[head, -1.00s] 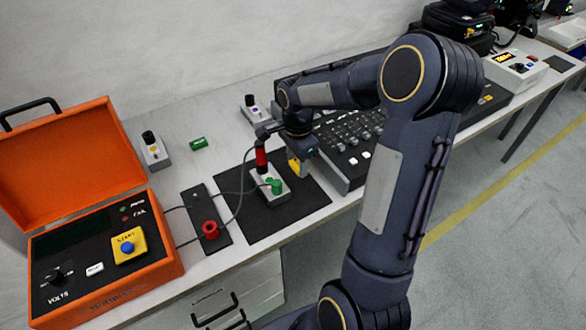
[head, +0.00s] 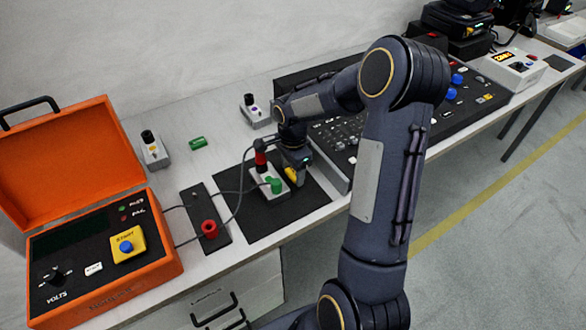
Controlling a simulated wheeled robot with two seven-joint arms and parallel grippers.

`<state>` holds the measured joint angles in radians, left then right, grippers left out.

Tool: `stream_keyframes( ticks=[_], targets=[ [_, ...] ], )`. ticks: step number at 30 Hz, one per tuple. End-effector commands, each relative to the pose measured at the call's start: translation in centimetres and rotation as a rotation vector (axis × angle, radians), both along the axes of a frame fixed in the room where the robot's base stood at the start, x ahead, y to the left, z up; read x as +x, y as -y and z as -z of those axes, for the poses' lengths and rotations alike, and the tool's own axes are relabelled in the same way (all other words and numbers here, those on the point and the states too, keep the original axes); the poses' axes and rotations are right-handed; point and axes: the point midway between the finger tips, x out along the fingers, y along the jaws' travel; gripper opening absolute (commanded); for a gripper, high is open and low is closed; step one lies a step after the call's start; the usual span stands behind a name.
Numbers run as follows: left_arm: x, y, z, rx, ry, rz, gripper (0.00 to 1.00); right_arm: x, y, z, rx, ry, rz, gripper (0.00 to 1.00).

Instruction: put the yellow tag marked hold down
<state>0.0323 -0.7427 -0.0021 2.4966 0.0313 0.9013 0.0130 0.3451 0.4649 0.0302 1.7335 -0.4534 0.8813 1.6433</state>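The yellow tag (head: 291,174) is small and partly hidden at the tip of my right gripper (head: 296,171). The gripper appears shut on the tag, just right of the grey block (head: 266,193) with a red-and-black plug and a green plug. The tag is low over the black mat (head: 312,194); I cannot tell whether it touches the mat or the block. Any marking on the tag is too small to read. My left gripper is not in view.
An orange tester case (head: 160,235) stands open at the left, with cables running to the block. A black strip with a red ring (head: 210,229) lies beside the mat. A green tag (head: 198,143) lies behind. A mixing console (head: 335,138) is at the right.

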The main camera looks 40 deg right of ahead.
Motion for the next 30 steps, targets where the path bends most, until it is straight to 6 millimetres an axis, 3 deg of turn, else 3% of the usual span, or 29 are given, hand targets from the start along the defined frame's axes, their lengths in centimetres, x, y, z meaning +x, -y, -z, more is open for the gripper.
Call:
stream_keyframes(
  ticks=[3,14,30],
  targets=[
    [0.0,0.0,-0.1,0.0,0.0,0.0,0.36,0.0,0.0,0.0,0.0,0.0,0.0,0.68],
    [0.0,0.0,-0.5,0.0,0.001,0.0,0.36,0.0,0.1,-0.9,-0.001,0.001,0.0,0.68],
    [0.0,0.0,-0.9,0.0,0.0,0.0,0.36,0.1,0.0,-11.0,-0.001,0.002,-0.001,0.68]
  ],
)
